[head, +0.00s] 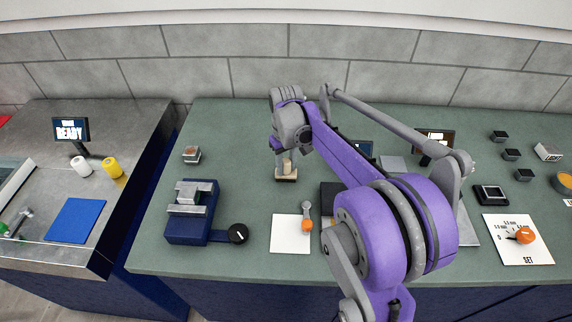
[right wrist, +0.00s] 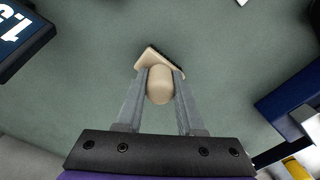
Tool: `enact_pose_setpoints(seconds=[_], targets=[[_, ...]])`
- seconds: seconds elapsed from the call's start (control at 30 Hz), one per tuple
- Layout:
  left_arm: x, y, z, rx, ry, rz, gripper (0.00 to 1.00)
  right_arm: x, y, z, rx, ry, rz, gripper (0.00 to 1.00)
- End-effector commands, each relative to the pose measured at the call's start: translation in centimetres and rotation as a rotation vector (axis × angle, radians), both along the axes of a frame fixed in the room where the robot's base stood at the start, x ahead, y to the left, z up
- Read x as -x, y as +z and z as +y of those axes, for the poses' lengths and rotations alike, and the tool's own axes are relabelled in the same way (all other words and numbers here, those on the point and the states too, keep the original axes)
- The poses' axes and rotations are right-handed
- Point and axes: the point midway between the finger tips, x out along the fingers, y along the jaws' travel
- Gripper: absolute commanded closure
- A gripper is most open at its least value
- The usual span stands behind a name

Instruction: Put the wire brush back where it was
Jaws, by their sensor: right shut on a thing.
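The wire brush (head: 287,175) is a pale wooden block with a rounded knob on top and a dark edge underneath. My right gripper (head: 283,151) is above it in the head view, with its fingers pointing down. In the right wrist view, my right gripper (right wrist: 158,90) is shut on the rounded knob of the wire brush (right wrist: 147,59); the block shows tilted beyond the fingertips. The brush is at or just above the green bench top (head: 255,205); I cannot tell whether it touches. My left gripper is not in view.
A blue vise (head: 184,227) and a white card (head: 283,240) with an orange-ended tool (head: 306,212) stand in front and left. A small block (head: 191,154) lies left. Small dark trays (head: 511,155) and a SET card (head: 515,250) are right. My right arm hides the middle.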

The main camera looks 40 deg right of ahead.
Motion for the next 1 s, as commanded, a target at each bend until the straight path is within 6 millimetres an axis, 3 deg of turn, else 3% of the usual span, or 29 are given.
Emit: enact_pose_setpoints(seconds=[0.17,0.2,0.37,0.73,1.0], targets=[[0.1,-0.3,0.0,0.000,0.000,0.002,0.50,0.0,-0.4,0.0,0.000,0.000,0.001,1.00],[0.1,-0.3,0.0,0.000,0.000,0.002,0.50,0.0,-0.4,0.0,0.000,0.000,0.001,0.61],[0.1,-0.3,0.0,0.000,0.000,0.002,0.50,0.0,-0.3,0.0,0.000,0.000,0.000,0.33],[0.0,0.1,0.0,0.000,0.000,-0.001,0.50,0.0,0.7,0.0,0.000,0.000,-0.001,0.33],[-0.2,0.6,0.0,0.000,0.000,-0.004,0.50,0.0,6.1,0.0,0.000,-0.001,-0.001,0.33]])
